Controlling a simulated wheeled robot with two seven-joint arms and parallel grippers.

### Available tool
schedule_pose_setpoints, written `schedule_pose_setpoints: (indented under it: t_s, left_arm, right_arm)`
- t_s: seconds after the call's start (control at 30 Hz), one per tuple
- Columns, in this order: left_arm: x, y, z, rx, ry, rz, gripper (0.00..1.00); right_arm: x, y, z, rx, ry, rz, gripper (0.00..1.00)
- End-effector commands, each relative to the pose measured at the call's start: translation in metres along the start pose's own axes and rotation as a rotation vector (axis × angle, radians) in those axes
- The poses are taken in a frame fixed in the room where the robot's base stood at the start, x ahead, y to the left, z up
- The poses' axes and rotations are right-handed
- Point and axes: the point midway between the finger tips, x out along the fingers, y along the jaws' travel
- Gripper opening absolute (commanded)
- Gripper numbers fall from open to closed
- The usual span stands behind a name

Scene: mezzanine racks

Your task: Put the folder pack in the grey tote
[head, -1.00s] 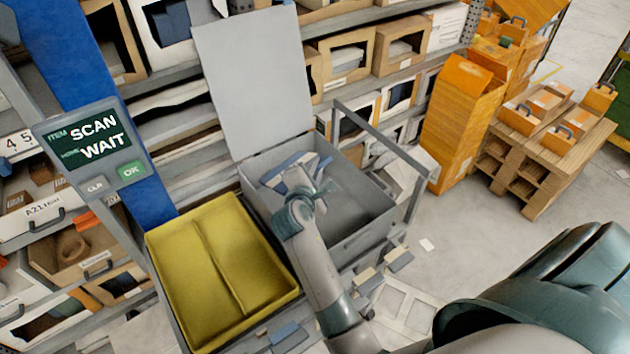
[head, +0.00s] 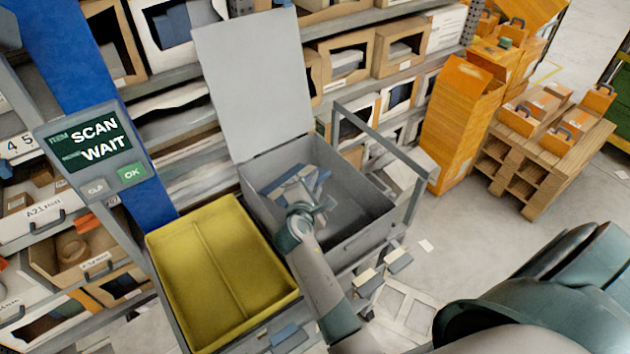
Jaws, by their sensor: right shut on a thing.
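The grey tote (head: 372,222) stands open on the cart, its lid (head: 255,80) raised at the back. My right gripper (head: 308,188) reaches down into the tote's left half. It is shut on the folder pack (head: 288,182), a blue and pale flat bundle that is tilted and partly hidden by the gripper. The pack is inside the tote's walls; whether it touches the floor of the tote I cannot tell. My left gripper is not in view.
A yellow divided tote (head: 220,270), empty, sits left of the grey one. A scan display (head: 97,143) reading "SCAN WAIT" stands at left. A grey frame rail (head: 385,140) runs along the tote's right side. Shelves fill the back; orange boxes (head: 460,125) and a pallet (head: 525,180) stand right.

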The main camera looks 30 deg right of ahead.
Motion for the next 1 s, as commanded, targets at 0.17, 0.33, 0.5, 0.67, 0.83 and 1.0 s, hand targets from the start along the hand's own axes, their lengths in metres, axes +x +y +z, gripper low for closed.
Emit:
schedule_pose_setpoints:
  t_s: [0.17,0.33,0.5,0.67,0.83,1.0]
  left_arm:
    - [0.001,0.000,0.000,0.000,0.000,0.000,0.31]
    - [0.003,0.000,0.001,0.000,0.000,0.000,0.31]
    - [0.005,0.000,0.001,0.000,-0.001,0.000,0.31]
    - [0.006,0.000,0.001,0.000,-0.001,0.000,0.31]
    - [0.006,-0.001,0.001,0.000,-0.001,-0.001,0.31]
    - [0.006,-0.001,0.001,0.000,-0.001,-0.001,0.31]
  right_arm:
    - [0.000,-0.001,0.000,0.000,0.000,0.001,0.00]
    - [0.002,-0.004,-0.003,0.000,0.000,0.001,0.00]
    - [0.003,-0.008,-0.005,-0.001,0.000,0.001,0.00]
    - [0.004,-0.009,-0.006,0.000,0.000,0.001,0.00]
    - [0.004,-0.010,-0.006,-0.001,0.000,0.000,0.29]
    - [0.004,-0.009,-0.006,-0.001,0.000,0.000,0.29]
